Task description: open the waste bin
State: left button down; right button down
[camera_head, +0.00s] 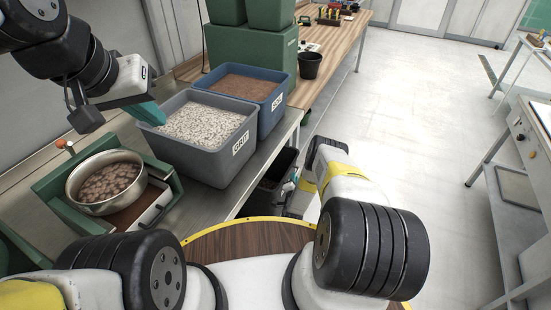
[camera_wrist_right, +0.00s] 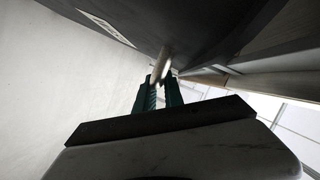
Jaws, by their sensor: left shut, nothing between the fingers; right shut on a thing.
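The waste bin (camera_head: 268,190) is a dark container under the right end of the metal bench, partly hidden by the bench and my right arm. In the right wrist view a dark surface with a pale label (camera_wrist_right: 105,28) fills the top; it appears to be the bin. A short pale handle (camera_wrist_right: 163,60) sticks out from it. My right gripper (camera_wrist_right: 160,78) is shut on this handle. How far the lid is open cannot be told. My left gripper (camera_head: 151,112), with teal fingers, is shut and empty beside the grit tub, above the bench.
The grey grit tub (camera_head: 208,165) and a blue tub (camera_head: 273,121) stand on the bench. A metal pot (camera_head: 82,205) of brown pebbles sits on a green device at left. A black pot (camera_head: 311,65) stands on the wooden bench behind. The floor to the right is clear.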

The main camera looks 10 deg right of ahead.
jog(key=s+d, duration=0.5)
jog(key=d, duration=0.3)
jog(key=s+d, duration=0.6)
jog(key=d, duration=0.3)
jog(key=shift+s, duration=0.3)
jog(key=shift+d, duration=0.1)
jog(key=c, duration=1.5)
grip_release()
jog(key=shift+o, duration=0.2)
jog(key=v, duration=0.7)
jog(key=shift+s, duration=0.35)
jog(key=shift+r, duration=0.1)
